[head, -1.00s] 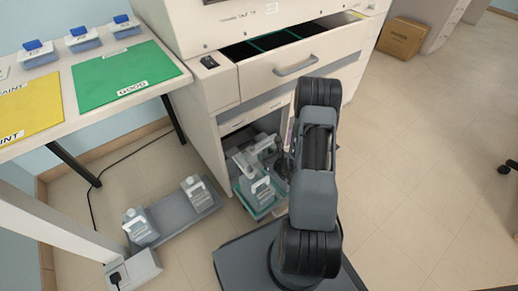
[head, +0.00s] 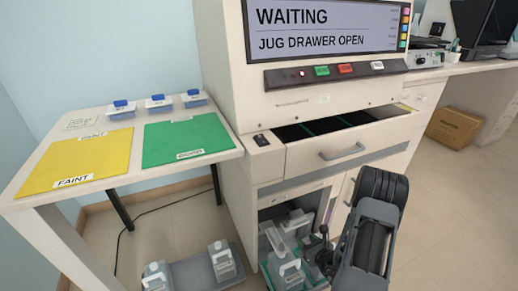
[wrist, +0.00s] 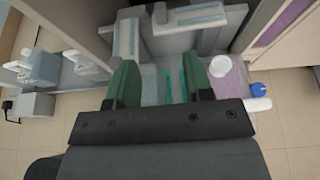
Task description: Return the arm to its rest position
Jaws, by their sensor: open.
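My gripper (wrist: 161,82) shows in the wrist view with two green fingers spread apart and nothing held between them. It is in front of the low open compartment of the machine. In the head view my arm stands at the lower right, bent, and a dark part of my gripper (head: 322,252) shows beside the compartment; its fingers are hard to make out there. A pale jug (head: 290,262) stands in the compartment on a teal-edged tray, left of my gripper.
The machine's screen (head: 325,28) reads "WAITING" and "JUG DRAWER OPEN". An upper drawer (head: 345,150) stands out. Two jugs (head: 222,262) stand on a grey floor tray at left. The side table (head: 60,210) holds yellow and green mats. A cardboard box (head: 454,128) sits right.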

